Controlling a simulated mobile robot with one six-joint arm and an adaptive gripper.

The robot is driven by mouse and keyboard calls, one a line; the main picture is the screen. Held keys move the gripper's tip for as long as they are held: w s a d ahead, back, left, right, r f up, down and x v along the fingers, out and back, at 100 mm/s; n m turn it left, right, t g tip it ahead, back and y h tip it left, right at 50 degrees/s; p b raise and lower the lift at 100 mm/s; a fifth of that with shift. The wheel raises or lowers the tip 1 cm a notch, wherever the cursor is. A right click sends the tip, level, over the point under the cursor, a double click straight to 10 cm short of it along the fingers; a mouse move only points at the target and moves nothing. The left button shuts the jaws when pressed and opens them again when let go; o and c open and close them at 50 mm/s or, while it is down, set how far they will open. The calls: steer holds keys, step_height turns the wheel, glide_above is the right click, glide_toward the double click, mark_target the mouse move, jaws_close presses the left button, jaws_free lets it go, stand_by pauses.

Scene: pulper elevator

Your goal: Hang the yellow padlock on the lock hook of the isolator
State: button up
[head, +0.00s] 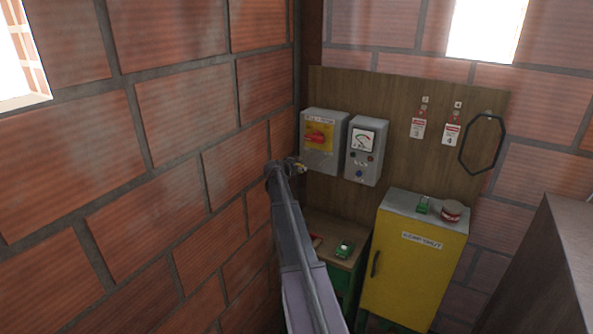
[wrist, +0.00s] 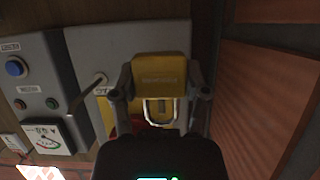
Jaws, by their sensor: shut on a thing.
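My gripper (wrist: 160,82) is shut on the yellow padlock (wrist: 160,74), one finger on each side of its body. The padlock's shackle (wrist: 160,110) points down in the wrist view, over the isolator's yellow plate. In the head view my gripper (head: 292,166) and a bit of the padlock (head: 301,168) are by the lower left of the isolator (head: 325,130), a grey box with a red rotary handle (head: 319,137). In the wrist view the isolator (wrist: 110,40) is partly hidden behind the gripper. I cannot clearly make out the lock hook, or whether the shackle touches anything.
A grey meter box (head: 366,150) stands close right of the isolator on the wooden board (head: 385,95). The brick wall (head: 190,110) is close on the left. Below are a small bench (head: 325,232) and a yellow cabinet (head: 415,262) with small items on top.

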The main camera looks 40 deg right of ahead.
steer(key=shift+b+x, duration=0.45)
steer(key=shift+x, duration=0.5)
steer(key=shift+f, duration=0.15)
steer(key=o, duration=1.3)
